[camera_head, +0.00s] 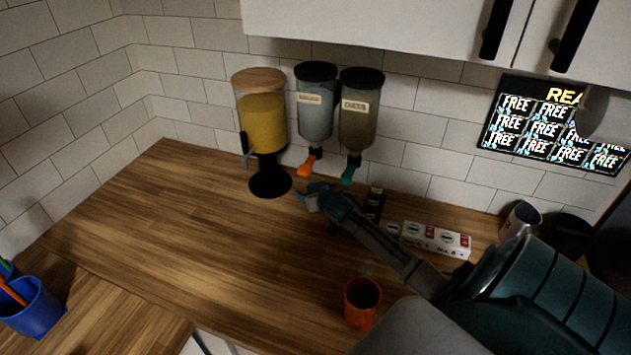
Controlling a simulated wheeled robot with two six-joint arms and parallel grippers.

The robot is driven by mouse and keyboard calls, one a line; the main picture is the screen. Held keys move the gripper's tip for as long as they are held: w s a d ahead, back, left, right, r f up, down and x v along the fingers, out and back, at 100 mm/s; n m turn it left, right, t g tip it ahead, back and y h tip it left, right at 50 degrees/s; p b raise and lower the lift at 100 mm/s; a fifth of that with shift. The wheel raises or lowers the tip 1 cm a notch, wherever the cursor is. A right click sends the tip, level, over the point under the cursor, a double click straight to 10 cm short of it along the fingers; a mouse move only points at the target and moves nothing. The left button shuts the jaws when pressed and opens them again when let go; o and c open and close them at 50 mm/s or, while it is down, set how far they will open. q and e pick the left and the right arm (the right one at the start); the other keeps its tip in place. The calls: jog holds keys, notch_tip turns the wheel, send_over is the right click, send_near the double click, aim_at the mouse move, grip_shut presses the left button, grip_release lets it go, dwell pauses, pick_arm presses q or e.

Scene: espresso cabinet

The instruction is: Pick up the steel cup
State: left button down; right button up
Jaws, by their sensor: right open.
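A grey cup (519,220) with a dark inside stands at the right of the counter, beyond my right arm. It is the only cup here that looks like steel, but the dim light leaves its material unclear. My right arm reaches in from the right across the counter. My left gripper is not in view.
An orange cup (361,303) stands near the front edge. A yellow-filled dispenser (263,122) stands at the back; two wall dispensers (315,112) hang beside it. The counter's left half (170,230) is clear.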

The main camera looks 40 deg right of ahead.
aim_at(307, 189)
jog(key=shift+s+r, duration=0.1)
jog(key=c, duration=1.1)
jog(key=shift+a, duration=0.1)
jog(key=shift+s+a+r+p, duration=0.1)
jog(key=shift+a+r+p, duration=0.15)
jog(key=shift+r+p, duration=0.25)
jog(key=a+r+p, duration=0.1)
jog(key=s+a+r+p, duration=0.1)
jog(key=p, duration=0.1)
jog(key=shift+s+a, duration=0.15)
jog(key=shift+a, duration=0.15)
jog(key=s+a+r, duration=0.1)
jog(key=a, duration=0.2)
jog(key=s+a+r, duration=0.2)
jog(key=a, duration=0.1)
jog(key=s+a+r, duration=0.1)
jog(key=a+r, duration=0.1)
jog(key=a, duration=0.1)
jog(key=shift+s+a, duration=0.1)
jog(key=shift+s, duration=0.3)
jog(key=shift+f, duration=0.1)
